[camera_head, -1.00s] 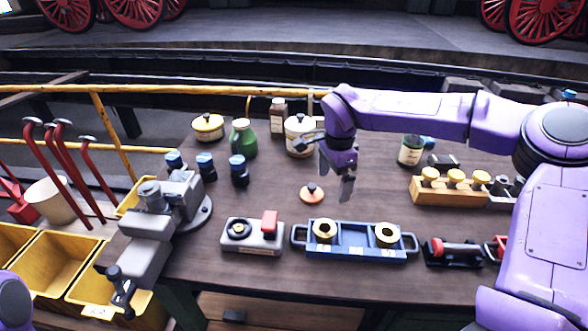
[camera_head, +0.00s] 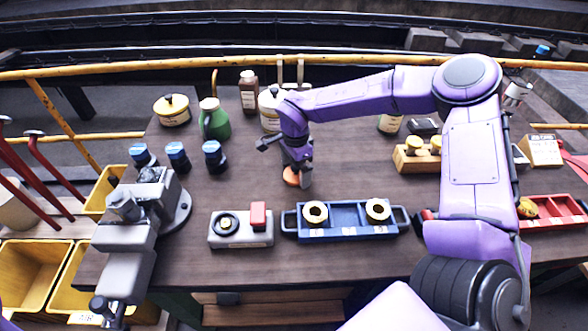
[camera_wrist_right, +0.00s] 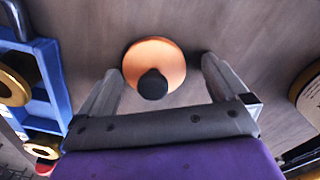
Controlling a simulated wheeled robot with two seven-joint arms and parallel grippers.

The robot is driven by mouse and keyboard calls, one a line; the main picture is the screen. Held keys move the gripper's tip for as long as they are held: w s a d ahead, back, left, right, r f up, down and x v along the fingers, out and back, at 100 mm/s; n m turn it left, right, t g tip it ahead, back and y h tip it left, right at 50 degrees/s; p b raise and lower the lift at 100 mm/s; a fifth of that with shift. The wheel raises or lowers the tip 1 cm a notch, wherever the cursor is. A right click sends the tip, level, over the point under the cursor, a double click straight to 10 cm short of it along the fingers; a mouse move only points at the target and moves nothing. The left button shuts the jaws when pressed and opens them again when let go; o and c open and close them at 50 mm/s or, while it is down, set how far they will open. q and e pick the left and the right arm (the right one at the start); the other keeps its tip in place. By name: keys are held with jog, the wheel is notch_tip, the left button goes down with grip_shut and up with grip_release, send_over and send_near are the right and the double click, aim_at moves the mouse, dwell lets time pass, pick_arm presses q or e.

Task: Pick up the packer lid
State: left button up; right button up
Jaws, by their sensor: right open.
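The packer lid looks like a small flat orange disc with a black knob. It lies on the brown table in the head view (camera_head: 290,178), behind the blue tray, partly covered by my right gripper (camera_head: 300,176). In the right wrist view the lid (camera_wrist_right: 170,54) shows whole, with its black knob toward the camera. My right gripper (camera_wrist_right: 159,72) is open and empty, one finger on each side of the lid. I cannot tell how far above the table the fingertips are. My left gripper is not in view.
A blue tray (camera_head: 346,222) with two brass rings stands in front of the lid. A grey box with a red block (camera_head: 241,236) is left of it. Several dark blue-capped jars (camera_head: 177,157), a green bottle (camera_head: 214,122) and a cream canister (camera_head: 270,112) stand behind and left.

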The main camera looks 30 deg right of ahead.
jog(key=shift+s+r, duration=0.1)
jog(key=shift+s, duration=0.4)
jog(key=shift+c, duration=0.9)
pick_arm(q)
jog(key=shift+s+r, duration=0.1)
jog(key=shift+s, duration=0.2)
pick_arm(e)
jog(key=c, duration=0.8)
